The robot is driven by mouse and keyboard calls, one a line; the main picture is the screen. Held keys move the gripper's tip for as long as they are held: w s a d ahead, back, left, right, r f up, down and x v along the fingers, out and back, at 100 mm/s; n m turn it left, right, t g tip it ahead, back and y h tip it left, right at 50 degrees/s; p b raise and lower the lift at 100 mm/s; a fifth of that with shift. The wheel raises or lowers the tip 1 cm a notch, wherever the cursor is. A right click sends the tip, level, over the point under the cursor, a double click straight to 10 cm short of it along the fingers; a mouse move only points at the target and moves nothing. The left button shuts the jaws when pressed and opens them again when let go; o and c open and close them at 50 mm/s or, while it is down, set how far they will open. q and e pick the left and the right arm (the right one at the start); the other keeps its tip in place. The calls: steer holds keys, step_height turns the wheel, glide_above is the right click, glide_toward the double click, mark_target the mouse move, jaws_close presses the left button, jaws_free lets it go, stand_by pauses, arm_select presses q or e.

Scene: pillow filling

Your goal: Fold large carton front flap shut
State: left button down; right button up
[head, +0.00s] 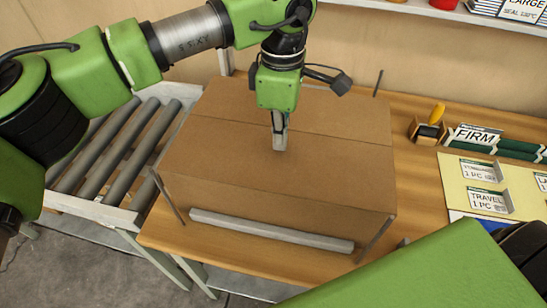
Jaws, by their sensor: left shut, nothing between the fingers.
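The large carton (250,207) is a brown cardboard box on the wooden table. Its top looks closed, with a seam running left to right across it. The front flap (240,165) is the panel on the near side of this seam and lies flat or nearly flat. My left gripper (280,147) points straight down over the middle of the top, shut and empty. Its fingertips are at the front flap close to the seam; I cannot tell whether they touch it. My right arm crosses the lower right corner, and its gripper is out of view.
A grey bar (270,230) runs along the carton's front, with thin metal posts at the corners. A roller conveyor (118,150) stands at the left. At the right are a yellow-handled tool (436,115), a FIRM sign (476,136) and a labelled board (490,185). A shelf runs along the top right.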

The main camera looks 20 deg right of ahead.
arm_select(q)
step_height(320, 180, up, 7)
steer(key=p, duration=0.4)
steer(key=shift+r, duration=0.15)
